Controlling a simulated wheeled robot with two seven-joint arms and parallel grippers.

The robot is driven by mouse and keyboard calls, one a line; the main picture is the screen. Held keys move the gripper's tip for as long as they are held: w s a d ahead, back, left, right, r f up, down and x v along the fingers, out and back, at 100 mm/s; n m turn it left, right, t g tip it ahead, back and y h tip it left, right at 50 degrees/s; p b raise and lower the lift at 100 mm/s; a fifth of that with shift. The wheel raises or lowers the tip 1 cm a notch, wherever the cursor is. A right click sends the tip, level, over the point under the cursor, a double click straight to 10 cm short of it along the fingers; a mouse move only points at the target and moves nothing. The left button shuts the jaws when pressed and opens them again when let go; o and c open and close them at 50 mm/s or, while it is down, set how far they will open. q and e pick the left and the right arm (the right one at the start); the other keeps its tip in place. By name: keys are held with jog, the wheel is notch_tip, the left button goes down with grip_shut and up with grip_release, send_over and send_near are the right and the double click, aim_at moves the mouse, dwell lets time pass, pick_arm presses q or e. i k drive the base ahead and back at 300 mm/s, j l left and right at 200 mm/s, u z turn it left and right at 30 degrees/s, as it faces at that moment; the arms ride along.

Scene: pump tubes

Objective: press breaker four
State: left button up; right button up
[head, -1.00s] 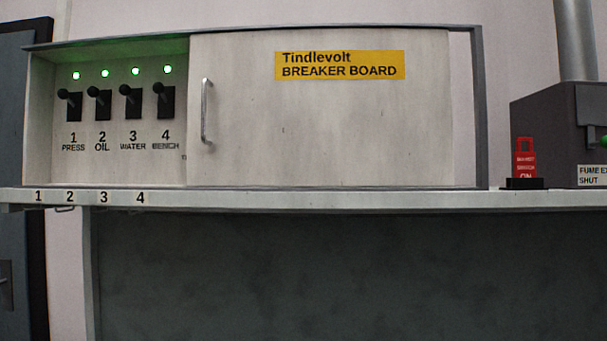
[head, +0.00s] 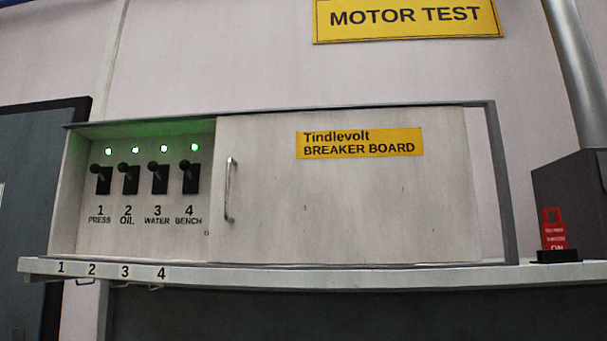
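Breaker four (head: 190,179), labelled "4 BENCH", is the rightmost black lever switch in the open left bay of the breaker board (head: 350,205). Its lever knob points up and to the left, and a green light (head: 194,149) glows above it. Breakers one (head: 103,180), two (head: 130,179) and three (head: 160,179), labelled PRESS, OIL and WATER, stand to its left with levers in the same position and green lights lit. Neither of my grippers shows in the head view.
A sliding door with a metal handle (head: 230,190) covers the board's right part. The shelf edge (head: 400,277) carries numbers 1 to 4 with small hooks below. A red lockout tag (head: 554,230) stands at right beside a dark box (head: 575,190). A yellow MOTOR TEST sign (head: 406,18) hangs above.

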aim_at(185, 165)
jog(key=k+j+u, duration=0.1)
jog(key=j+u, duration=0.4)
jog(key=u, duration=0.2)
jog(key=k, duration=0.05)
